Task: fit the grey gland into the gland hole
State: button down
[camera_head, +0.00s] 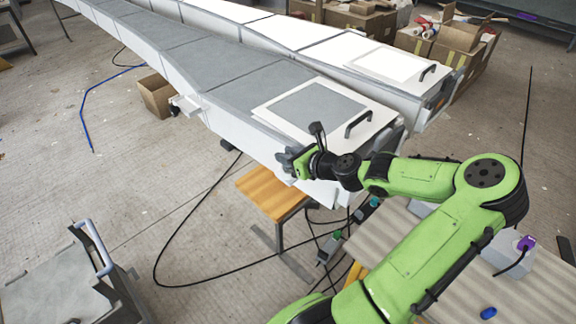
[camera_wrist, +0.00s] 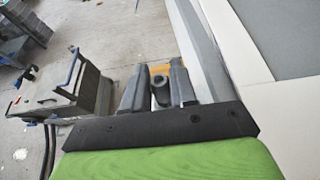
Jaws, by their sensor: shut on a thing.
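My gripper (camera_head: 290,160) is at the near end of the long grey-and-white mould (camera_head: 235,80), close to its side edge. In the wrist view my gripper (camera_wrist: 158,82) has its two fingers on either side of a dark grey, ring-topped piece, which looks like the grey gland (camera_wrist: 161,94). It is shut on this piece. The mould's pale edge (camera_wrist: 212,60) runs just right of the fingers. In the head view my gripper and arm cover the gland. I cannot make out the gland hole in either view.
An orange-topped stool (camera_head: 268,192) stands below the mould's end. A grey cart (camera_head: 70,285) is at lower left, and a ridged bench (camera_head: 530,300) at lower right. Black cables (camera_head: 160,250) lie on the floor. A second mould (camera_head: 300,35) lies behind. Floor at left is mostly clear.

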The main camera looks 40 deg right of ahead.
notch_tip(320, 180, down, 2)
jog(key=shift+f, duration=0.1)
jog(key=c, duration=0.9)
grip_release()
